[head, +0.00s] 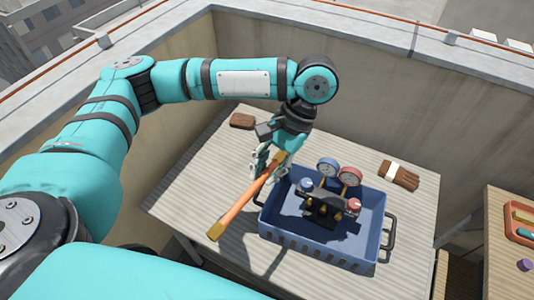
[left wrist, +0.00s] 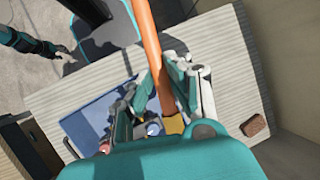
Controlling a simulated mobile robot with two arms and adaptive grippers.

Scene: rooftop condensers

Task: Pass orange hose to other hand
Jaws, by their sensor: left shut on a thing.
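The orange hose (head: 243,203) has brass-coloured ends and is held tilted in the air at the left side of the blue crate (head: 318,255). My left gripper (head: 265,163) is shut on it near its upper end. The lower end points toward the front left. In the left wrist view the hose (left wrist: 152,45) runs between the fingers of my left gripper (left wrist: 162,78), with one brass end close to the palm. What looks like my right gripper (left wrist: 65,54) shows small at the upper left of that view, apart from the hose; its fingers are too small to read.
A gauge manifold (head: 325,205) with blue and red dials stands in the crate on the slatted table (head: 190,190). A brown block (head: 242,121) and a brush (head: 400,174) lie behind. A second table with an orange tray (head: 522,236) is at right.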

